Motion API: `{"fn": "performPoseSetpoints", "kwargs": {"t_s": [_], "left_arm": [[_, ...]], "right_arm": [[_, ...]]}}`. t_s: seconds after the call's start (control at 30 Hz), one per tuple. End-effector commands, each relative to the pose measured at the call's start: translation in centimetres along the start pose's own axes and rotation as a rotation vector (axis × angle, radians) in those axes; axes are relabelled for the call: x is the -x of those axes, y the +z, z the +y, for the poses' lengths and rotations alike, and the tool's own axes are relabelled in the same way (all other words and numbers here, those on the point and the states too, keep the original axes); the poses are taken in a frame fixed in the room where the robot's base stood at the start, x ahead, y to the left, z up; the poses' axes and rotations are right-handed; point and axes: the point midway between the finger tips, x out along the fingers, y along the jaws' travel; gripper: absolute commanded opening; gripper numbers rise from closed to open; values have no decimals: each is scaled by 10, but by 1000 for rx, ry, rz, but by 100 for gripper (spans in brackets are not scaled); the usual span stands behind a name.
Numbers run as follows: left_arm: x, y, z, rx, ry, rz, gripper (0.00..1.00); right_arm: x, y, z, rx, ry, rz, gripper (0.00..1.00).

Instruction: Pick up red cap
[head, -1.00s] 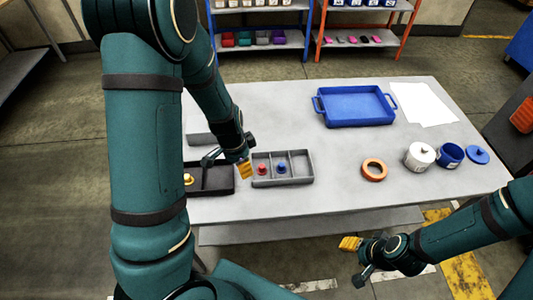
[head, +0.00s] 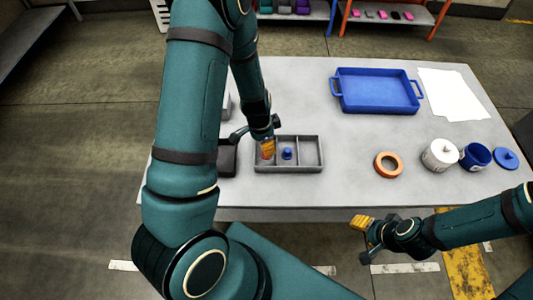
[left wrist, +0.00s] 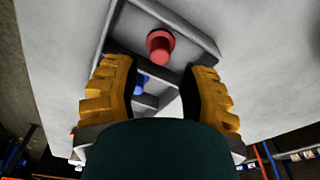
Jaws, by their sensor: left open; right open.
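The red cap (left wrist: 160,46) stands in an end compartment of the grey three-part tray (head: 312,138). In the left wrist view it lies between the open fingers of my left gripper (left wrist: 160,88), a little beyond their tips and not held. In the head view my left gripper (head: 262,143) is over the tray's left compartment and mostly hides the red cap. The blue cap (head: 287,153) is in the middle compartment; the right compartment is empty. My right gripper (head: 362,238) is open and empty, in front of the table.
A dark tray (head: 228,160) sits left of the grey tray, partly behind my arm. An orange ring (head: 388,165), white jar (head: 439,155), blue cup (head: 475,156), blue lid (head: 506,158), blue tray (head: 375,91) and white sheet (head: 452,94) are on the right of the table.

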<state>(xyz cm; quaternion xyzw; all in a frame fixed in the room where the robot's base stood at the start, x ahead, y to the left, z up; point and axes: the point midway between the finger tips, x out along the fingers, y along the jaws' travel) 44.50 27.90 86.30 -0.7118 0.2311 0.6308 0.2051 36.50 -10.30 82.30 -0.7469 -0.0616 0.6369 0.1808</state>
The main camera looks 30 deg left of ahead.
Motion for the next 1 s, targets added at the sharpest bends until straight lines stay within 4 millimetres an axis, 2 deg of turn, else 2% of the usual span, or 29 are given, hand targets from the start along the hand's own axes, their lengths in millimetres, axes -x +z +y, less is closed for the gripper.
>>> {"fn": "performPoseSetpoints", "kwargs": {"t_s": [0.13,0.4,0.73,0.77,0.8,0.87,1.0], "left_arm": [[-12,1,0,2,2,-1,43],[-48,1,0,1,1,-1,43],[-53,0,0,0,0,0,43],[-53,1,0,0,0,0,39],[-53,1,0,0,0,0,25],[-53,1,0,0,0,0,4],[-53,1,0,0,0,0,3]], "right_arm": [[-2,1,1,1,0,-2,49],[-9,5,3,3,-1,-10,49],[-9,5,3,3,-1,-11,49],[-9,5,3,3,-1,-11,49],[-9,5,3,3,-1,-11,49],[-9,5,3,3,-1,-11,49],[-9,5,3,3,-1,-10,49]]}}
